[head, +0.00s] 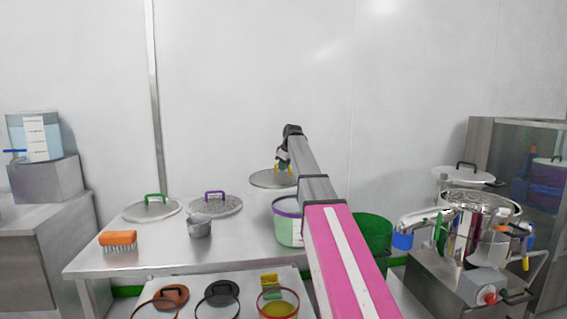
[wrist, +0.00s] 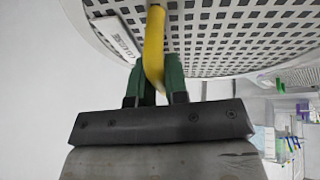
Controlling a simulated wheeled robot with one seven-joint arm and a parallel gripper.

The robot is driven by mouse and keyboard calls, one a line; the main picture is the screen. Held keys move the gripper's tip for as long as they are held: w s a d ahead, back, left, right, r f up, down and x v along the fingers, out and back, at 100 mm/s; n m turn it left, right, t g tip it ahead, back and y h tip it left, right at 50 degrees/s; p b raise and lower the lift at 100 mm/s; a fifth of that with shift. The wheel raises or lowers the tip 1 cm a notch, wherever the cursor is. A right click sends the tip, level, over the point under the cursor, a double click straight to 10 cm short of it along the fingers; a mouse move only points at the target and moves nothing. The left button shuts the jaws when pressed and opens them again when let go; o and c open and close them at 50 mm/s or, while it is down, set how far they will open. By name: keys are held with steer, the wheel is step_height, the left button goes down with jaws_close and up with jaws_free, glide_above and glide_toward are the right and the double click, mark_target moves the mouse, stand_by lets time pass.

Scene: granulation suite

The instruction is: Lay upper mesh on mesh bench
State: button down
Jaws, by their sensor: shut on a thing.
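My gripper (head: 283,163) is shut on the yellow handle of a round perforated mesh disc (head: 270,180). In the wrist view, the green fingers of my gripper (wrist: 156,86) close around the yellow handle (wrist: 154,48). The mesh (wrist: 225,35) has square holes, a plain rim and a white label (wrist: 112,38). The mesh hangs in the air above the back right of the steel bench (head: 175,248), apart from its top. My arm hides part of the bench's right side. Two more discs lie at the back left of the bench, one green-handled (head: 150,209) and one purple-handled (head: 217,204).
On the bench stand an orange brush (head: 118,239), a metal scoop (head: 199,227) and a purple-rimmed tub (head: 288,224). A green bin (head: 372,238) and a steel machine (head: 475,235) stand to the right. A lower front surface holds several rings.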

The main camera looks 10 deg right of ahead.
mark_target(288, 177)
steer(key=shift+f, duration=5.05)
steer(key=shift+s, duration=0.25)
steer(key=shift+f, duration=0.8)
steer(key=c, duration=1.1)
jaws_free()
steer(key=shift+o, duration=0.2)
steer(key=shift+r, duration=0.1)
steer(key=v, duration=1)
steer(key=shift+s+r, duration=0.2)
steer(key=shift+r, duration=0.05)
